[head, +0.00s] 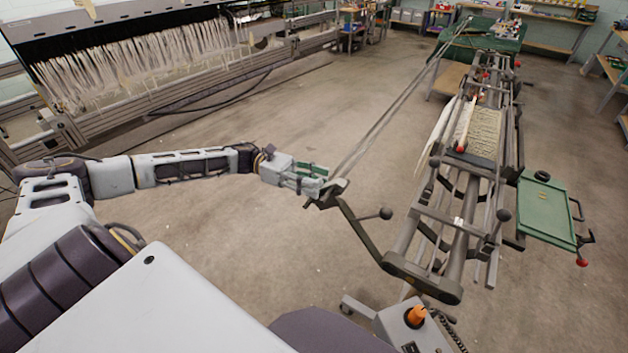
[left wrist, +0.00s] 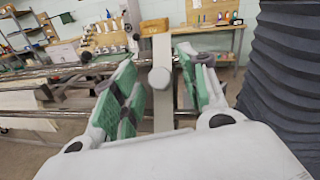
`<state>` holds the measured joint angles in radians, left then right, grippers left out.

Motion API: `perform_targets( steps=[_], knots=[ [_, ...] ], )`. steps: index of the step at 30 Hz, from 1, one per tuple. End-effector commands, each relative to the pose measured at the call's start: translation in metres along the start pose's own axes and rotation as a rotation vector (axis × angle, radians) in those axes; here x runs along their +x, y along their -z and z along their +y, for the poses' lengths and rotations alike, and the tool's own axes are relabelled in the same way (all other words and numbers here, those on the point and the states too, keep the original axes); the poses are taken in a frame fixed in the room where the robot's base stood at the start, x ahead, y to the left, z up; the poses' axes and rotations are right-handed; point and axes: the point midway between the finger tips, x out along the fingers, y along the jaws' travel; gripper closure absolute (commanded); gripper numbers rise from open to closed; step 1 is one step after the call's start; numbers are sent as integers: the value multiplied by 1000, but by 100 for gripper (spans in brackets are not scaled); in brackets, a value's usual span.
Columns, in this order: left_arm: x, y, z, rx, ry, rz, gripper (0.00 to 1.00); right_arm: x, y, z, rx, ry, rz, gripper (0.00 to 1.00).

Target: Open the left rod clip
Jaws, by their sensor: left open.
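My left gripper (head: 318,183) reaches in from the left in the head view, at the near end of a pair of long thin rods (head: 385,125). A dark clip-like piece (head: 331,194) sits at that rod end, right at the fingertips; I take it as the left rod clip. Its fine shape is partly hidden by the fingers. In the left wrist view the gripper's green-padded fingers (left wrist: 160,95) are apart. A grey upright bar with a round knob (left wrist: 160,78) shows between them, with gaps on both sides. Whether the clip is open or shut I cannot tell.
A bent dark arm with a ball knob (head: 385,213) joins the rod end to the long metal frame (head: 462,235). A green panel (head: 547,210) is on the frame's right. A control box with an orange knob (head: 415,316) stands in front. Floor left of the frame is clear.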

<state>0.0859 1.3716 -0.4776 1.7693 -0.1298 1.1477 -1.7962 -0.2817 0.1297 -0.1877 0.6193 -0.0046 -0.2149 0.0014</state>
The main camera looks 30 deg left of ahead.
Motion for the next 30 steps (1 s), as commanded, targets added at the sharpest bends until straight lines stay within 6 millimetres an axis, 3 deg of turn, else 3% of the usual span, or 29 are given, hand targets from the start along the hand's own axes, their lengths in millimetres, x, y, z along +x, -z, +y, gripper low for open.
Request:
perform_targets(
  steps=[1, 11, 30],
  knots=[
    [0, 0, 0, 0, 0, 0, 59, 0, 0, 0, 0, 0, 0, 100],
    [0, 0, 0, 0, 1, 0, 100, 0, -1, 0, 0, 0, -1, 100],
    [1, 1, 6, -5, 3, -18, 100, 9, 0, 0, 0, -1, 1, 100]
  ],
)
